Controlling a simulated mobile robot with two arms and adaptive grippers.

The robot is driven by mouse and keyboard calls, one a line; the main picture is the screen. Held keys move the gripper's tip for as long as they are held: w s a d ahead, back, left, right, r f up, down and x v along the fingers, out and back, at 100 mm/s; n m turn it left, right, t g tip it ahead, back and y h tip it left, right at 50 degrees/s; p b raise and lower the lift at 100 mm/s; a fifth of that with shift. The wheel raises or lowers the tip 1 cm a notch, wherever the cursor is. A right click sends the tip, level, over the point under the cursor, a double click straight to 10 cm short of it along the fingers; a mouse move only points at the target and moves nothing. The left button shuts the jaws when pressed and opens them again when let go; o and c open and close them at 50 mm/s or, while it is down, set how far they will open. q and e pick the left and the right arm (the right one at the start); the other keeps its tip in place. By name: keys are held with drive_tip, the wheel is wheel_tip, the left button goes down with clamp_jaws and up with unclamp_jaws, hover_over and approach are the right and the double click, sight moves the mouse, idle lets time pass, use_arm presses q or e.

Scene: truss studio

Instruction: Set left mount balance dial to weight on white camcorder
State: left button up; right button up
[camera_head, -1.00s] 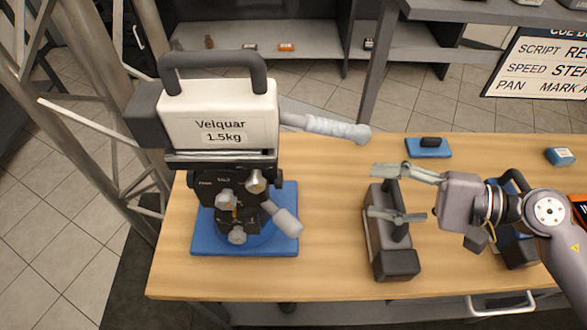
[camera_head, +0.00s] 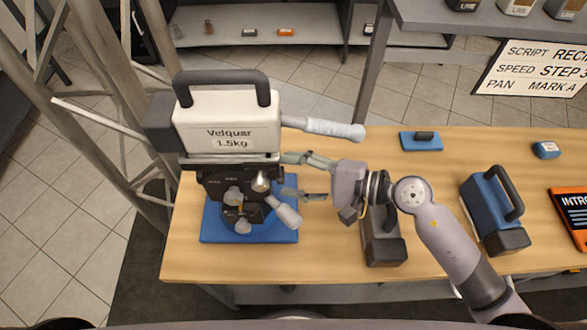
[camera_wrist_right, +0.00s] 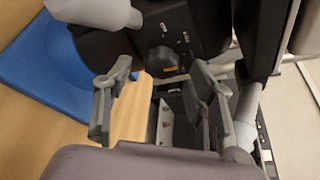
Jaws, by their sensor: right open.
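The white camcorder (camera_head: 227,122), labelled "Velquar 1.5kg", sits on the black left mount (camera_head: 225,183), which stands on a blue base (camera_head: 215,228). Several silver-grey knobs show on the mount's front, one upper right (camera_head: 261,182) and one at left (camera_head: 233,195). Their small markings are unreadable, so I cannot tell which is the balance dial. My right gripper (camera_head: 290,176) is open and empty, close to the mount's right side above a grey handle (camera_head: 286,213). In the right wrist view its spread fingers (camera_wrist_right: 162,82) point at the black mount body (camera_wrist_right: 165,35). My left gripper is out of view.
A grey camcorder-like block (camera_head: 384,250) stands on the wooden table (camera_head: 330,255) under my right arm. A blue one (camera_head: 489,212) stands farther right. A pan handle (camera_head: 325,127) sticks out right of the camcorder. A metal truss (camera_head: 85,120) rises at left.

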drive_tip(key=shift+a, duration=0.1)
drive_tip(key=shift+c, duration=0.3)
drive_tip(key=c, duration=1.1)
